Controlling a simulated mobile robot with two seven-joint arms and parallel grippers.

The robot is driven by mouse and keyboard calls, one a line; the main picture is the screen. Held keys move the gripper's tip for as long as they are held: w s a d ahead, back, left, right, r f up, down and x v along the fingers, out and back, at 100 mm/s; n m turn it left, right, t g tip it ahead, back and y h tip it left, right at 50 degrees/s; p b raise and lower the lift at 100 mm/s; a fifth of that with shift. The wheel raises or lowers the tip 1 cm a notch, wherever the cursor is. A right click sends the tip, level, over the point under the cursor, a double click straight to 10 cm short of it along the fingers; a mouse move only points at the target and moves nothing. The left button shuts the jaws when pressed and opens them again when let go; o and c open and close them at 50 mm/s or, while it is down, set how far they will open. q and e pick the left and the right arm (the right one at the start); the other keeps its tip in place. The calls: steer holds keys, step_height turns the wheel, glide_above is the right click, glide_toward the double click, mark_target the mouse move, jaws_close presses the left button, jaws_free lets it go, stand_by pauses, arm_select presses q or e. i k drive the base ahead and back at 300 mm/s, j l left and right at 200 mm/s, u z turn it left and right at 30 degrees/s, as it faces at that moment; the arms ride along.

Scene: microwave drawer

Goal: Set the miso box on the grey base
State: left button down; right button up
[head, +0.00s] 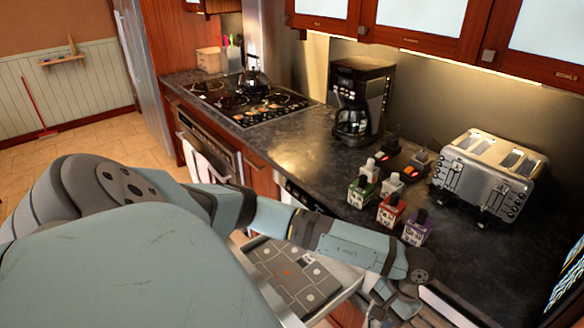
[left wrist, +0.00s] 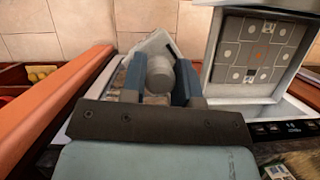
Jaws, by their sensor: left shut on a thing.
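My left gripper (left wrist: 158,90) is shut on a pale grey-white box with a round grey cap (left wrist: 160,73), which I take to be the miso box. It lies tilted between the blue fingers, and no label is readable. In the head view the left hand (head: 398,298) is low at the right, and the held box is hidden. The grey base (head: 293,275), a dark grey panel with pale dots and an orange centre mark, lies in the open drawer. In the left wrist view the base (left wrist: 258,50) is right of the held box, apart from it. My right gripper is not in view.
Several small capped cartons, including a green (head: 362,192), a red (head: 391,212) and a purple one (head: 416,229), stand on the dark counter (head: 300,150). A toaster (head: 487,175) and a coffee maker (head: 358,95) are behind. The drawer's pale rim (head: 340,285) surrounds the base.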

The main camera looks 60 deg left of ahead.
mark_target(287, 273)
steer(key=k+j+z, duration=0.1)
steer(key=j, duration=0.35)
steer(key=j+z, duration=0.15)
steer(key=j, duration=0.25)
steer(key=k+j+z, duration=0.1)
steer(key=j, duration=0.35)
steer(key=k+j+z, duration=0.1)
steer(key=j, duration=0.3)
steer(key=k+j+z, duration=0.1)
steer(key=k+j, duration=0.15)
steer(key=k+j+z, duration=0.15)
steer(key=j, duration=0.35)
steer(key=k+j+z, duration=0.1)
steer(key=j, duration=0.25)
steer(key=k, duration=0.1)
